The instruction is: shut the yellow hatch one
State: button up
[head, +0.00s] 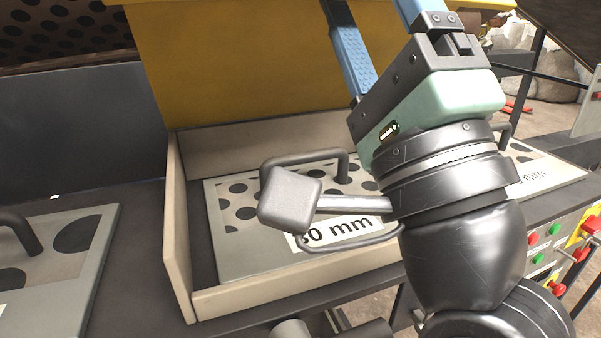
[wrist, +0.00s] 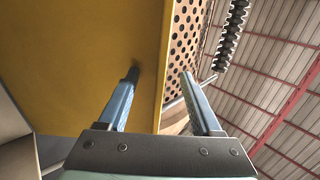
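The yellow hatch (head: 235,65) stands raised, its broad panel upright behind an open beige-walled box (head: 178,230). In the wrist view, the yellow panel (wrist: 85,60) fills the left side and its straight edge runs up between my fingers. My gripper (head: 372,12) points upward in front of the panel's right part; its fingertips are cut off at the top of the head view. In the wrist view, my gripper (wrist: 160,75) is open with its blue fingers wide apart. The left finger overlaps the panel and the right finger lies past its edge. Contact cannot be told.
A perforated grey plate (head: 250,255) with a dark handle (head: 305,158) and a size label lies in the box. Another handled plate (head: 60,260) is at left. A control panel (head: 545,255) with buttons is at right. A perforated drum (wrist: 188,30) shows beyond the hatch.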

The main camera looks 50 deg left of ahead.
jog(key=shift+o, duration=0.2)
jog(key=shift+f, duration=0.1)
jog(key=shift+s+d+f+b, duration=0.1)
jog(key=shift+d+f+b, duration=0.1)
jog(key=shift+d+b, duration=0.15)
jog(key=s+d+f+b, duration=0.3)
jog(key=d+f+b, duration=0.1)
jog(key=d+b, duration=0.1)
jog(key=shift+s+d, duration=0.4)
jog(key=shift+d, duration=0.05)
jog(key=shift+f, duration=0.1)
jog(key=shift+a, duration=0.3)
jog(key=shift+s, duration=0.1)
